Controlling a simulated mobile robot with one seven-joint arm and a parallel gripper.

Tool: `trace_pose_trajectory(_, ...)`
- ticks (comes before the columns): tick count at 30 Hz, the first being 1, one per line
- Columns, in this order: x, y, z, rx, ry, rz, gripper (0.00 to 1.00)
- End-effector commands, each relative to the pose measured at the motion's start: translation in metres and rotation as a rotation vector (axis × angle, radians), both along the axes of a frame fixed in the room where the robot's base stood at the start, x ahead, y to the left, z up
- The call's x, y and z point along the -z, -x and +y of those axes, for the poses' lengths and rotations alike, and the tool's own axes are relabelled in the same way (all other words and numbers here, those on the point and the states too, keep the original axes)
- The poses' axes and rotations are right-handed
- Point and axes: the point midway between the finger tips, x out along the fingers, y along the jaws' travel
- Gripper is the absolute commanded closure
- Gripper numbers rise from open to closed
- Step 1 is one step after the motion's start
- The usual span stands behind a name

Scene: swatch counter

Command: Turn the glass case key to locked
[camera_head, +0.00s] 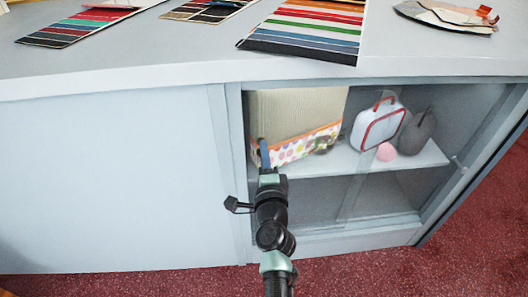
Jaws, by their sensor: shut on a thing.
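The glass case (235,150) is a pale grey-blue cabinet under the counter, with sliding glass panes on its right part. My gripper (264,146) is at the left side of the glass, in front of the left pane. It is seen from behind, and its blue finger points up and away. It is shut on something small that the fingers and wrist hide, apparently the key. The key and lock do not show, so I cannot tell which way the key is turned.
Behind the glass, a shelf (420,160) holds a dotted box (309,147), a white case with red trim (379,125), a pink ball (386,152) and a dark round object (416,134). Color swatch cards (305,32) lie on the counter (190,50). Red carpet (400,270) is clear at the front right.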

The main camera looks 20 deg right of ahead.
Motion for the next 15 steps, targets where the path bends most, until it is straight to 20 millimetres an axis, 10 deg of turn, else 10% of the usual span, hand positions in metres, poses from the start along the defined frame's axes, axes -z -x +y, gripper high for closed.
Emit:
trace_pose_trajectory(11, 0.0008, 0.0001, 0.0006, -0.001, -0.003, 0.001, 1.0)
trace_pose_trajectory(12, 0.0008, 0.0001, 0.0006, -0.001, -0.002, 0.001, 0.81)
trace_pose_trajectory(15, 0.0007, 0.0001, 0.0004, -0.001, -0.002, 0.0, 0.63)
